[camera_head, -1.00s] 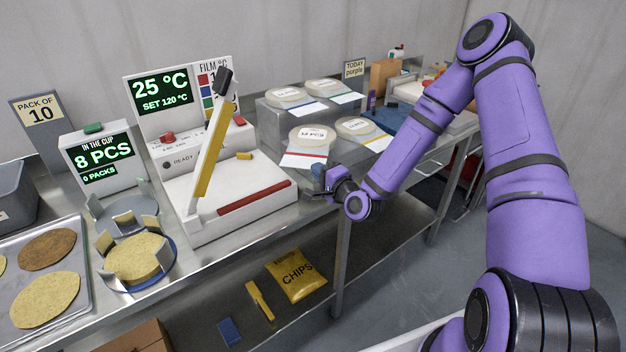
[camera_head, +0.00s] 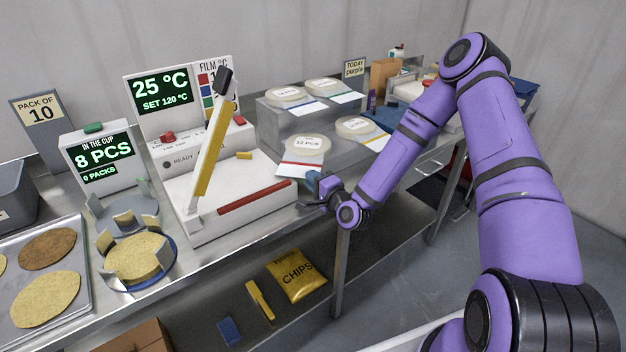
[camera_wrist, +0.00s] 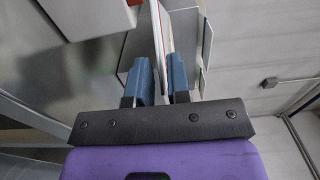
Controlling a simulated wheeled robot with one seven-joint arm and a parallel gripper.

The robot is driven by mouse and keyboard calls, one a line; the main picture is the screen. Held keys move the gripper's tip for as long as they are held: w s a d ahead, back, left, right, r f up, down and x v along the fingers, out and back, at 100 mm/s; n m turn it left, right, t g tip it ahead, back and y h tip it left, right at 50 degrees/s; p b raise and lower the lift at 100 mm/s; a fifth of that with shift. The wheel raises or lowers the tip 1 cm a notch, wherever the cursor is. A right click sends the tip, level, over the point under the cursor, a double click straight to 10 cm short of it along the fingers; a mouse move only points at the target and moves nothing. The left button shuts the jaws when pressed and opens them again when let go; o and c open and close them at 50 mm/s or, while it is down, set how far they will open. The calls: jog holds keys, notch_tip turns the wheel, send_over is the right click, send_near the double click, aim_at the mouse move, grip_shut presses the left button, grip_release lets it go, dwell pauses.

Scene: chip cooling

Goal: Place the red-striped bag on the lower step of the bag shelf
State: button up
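The red-striped bag (camera_head: 299,157) is a clear bag with a round pale stack, a "12 PCS" label and a red stripe. It is at the front of the grey bag shelf (camera_head: 268,125), tilted down toward my gripper (camera_head: 310,188). In the wrist view, the bag (camera_wrist: 161,32) is seen edge-on between the blue fingertips of my gripper (camera_wrist: 161,72), which are closed on its edge. I cannot tell whether the bag touches the lower step. The bag's lower end is partly hidden by the fingers.
A yellow-striped bag (camera_head: 358,127) lies right of the red-striped one. A blue-striped bag (camera_head: 287,95) and a green-striped bag (camera_head: 325,86) lie on the upper step. The white sealer (camera_head: 225,195) with its raised yellow lever stands close on the left. A chips bag (camera_head: 296,275) lies below.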

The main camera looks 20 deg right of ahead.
jog(key=shift+o, duration=0.7)
